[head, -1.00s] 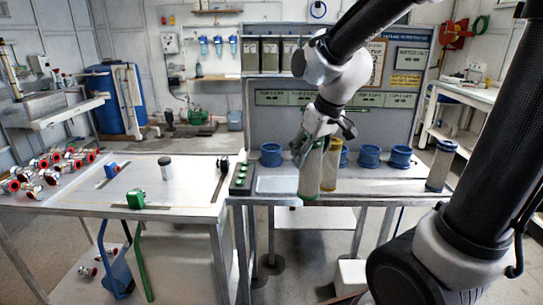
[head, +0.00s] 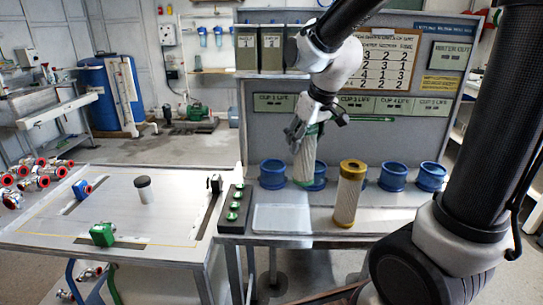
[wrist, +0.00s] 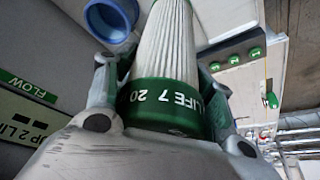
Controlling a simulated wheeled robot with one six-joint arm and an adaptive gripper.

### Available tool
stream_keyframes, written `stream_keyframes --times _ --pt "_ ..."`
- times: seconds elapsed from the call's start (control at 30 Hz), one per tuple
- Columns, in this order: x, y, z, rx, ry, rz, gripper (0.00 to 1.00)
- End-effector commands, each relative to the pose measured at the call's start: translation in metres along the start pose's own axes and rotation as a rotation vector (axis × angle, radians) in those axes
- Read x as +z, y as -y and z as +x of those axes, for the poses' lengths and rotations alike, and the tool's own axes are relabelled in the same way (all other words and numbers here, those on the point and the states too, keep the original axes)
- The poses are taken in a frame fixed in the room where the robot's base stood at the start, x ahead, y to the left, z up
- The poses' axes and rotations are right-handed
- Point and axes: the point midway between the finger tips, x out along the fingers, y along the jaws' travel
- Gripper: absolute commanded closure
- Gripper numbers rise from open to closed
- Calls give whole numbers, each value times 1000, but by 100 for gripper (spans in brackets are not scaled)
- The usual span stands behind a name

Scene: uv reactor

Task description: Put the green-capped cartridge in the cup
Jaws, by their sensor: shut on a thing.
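My gripper (head: 306,126) is shut on the green-capped cartridge (head: 304,160), around its green end, and holds it about upright over the bench. The cartridge has a pale pleated body. In the wrist view its green cap (wrist: 165,103) reads "LIFE 7 20" between my fingers, and its far end is out of frame. Blue cups stand in a row along the bench: one at the left (head: 272,174), one partly behind the cartridge's lower end (head: 319,184), and others to the right (head: 393,177). I cannot tell whether the cartridge touches the cup behind it. A blue cup (wrist: 110,18) also shows in the wrist view.
A tan-capped cartridge (head: 347,194) stands on the bench right of the held one. A pale flat plate (head: 283,219) and a dark strip with green buttons (head: 235,208) lie at the bench's left. A panel with cup labels (head: 380,106) rises behind.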

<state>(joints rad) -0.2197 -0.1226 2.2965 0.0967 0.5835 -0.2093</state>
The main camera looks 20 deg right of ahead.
Motion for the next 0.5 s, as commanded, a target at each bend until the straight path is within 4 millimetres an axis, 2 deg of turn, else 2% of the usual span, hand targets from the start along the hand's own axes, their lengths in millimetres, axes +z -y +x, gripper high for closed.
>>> stream_keyframes --times 0.03,0.2,0.5 --pt "-15 0 7 -1 2 -3 73" --pt "-62 1 27 -1 1 -1 73" --pt "-129 1 54 0 -1 -2 73"
